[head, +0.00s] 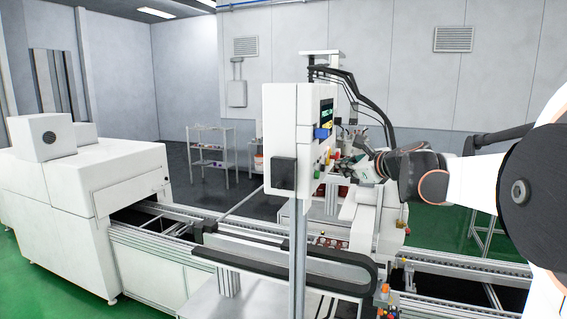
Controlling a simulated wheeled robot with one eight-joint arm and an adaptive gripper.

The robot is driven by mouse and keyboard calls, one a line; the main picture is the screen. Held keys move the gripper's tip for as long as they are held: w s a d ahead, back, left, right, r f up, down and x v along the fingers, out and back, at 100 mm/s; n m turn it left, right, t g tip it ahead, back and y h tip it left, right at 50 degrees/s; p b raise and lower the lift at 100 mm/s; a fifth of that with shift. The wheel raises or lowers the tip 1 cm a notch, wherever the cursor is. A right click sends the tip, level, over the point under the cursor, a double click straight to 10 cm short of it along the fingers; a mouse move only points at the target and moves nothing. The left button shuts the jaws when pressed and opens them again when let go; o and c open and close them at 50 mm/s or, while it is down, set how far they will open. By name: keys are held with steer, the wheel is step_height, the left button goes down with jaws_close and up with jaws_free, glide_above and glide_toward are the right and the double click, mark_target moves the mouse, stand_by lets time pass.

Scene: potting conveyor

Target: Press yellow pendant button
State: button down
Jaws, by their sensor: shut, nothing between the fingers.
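The pendant is a white box (281,140) on a grey post, seen almost edge-on, with its screen and buttons on the face turned to the right. Small coloured buttons sit in a row low on that face, with green and red ones visible. A small yellow-orange spot (335,154) at the row's right end looks like the yellow button, but it is too small to be sure. My gripper (345,165) is shut and empty, just right of the button row. I cannot tell whether its fingertips touch a button.
A conveyor (180,229) runs across below the pendant. A white machine housing (75,205) stands at the left. Dark cables hang behind my gripper. Another small panel with coloured buttons (384,290) is at the lower front. A shelf (208,150) stands at the back.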

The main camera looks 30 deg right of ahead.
stand_by(0.6)
steer(key=shift+w+a, duration=0.3)
steer(key=shift+w+a, duration=0.25)
steer(key=shift+w, duration=0.1)
stand_by(0.8)
stand_by(0.4)
steer(key=shift+s+d, duration=0.55)
steer(key=shift+s, duration=0.15)
steer(key=s+d, duration=0.3)
steer(key=shift+s+d, duration=0.15)
steer(key=shift+s, duration=0.25)
stand_by(0.7)
